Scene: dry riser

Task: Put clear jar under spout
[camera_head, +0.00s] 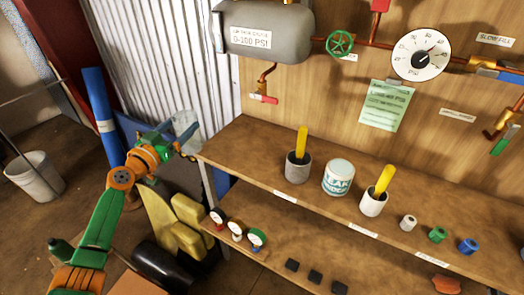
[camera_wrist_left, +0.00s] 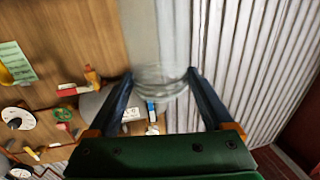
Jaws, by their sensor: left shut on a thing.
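The clear jar (camera_head: 187,122) is see-through and hard to make out against the grey metal sheet. My left gripper (camera_head: 182,142) is shut on it, left of the shelf and in the air. In the left wrist view the jar's glass ring (camera_wrist_left: 160,80) sits between the two fingertips. A copper spout (camera_head: 264,76) with a red handle hangs below the grey tank, to the right of and above the jar. A second copper spout (camera_head: 503,122) with a green handle is at the right edge. My right gripper is not in view.
The wooden shelf (camera_head: 245,150) has free room at its left end, below the red-handled spout. Cups with yellow handles (camera_head: 298,165) (camera_head: 374,200) and a leak-labelled can (camera_head: 338,178) stand on it. Small gauges (camera_head: 237,230) sit on the lower shelf.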

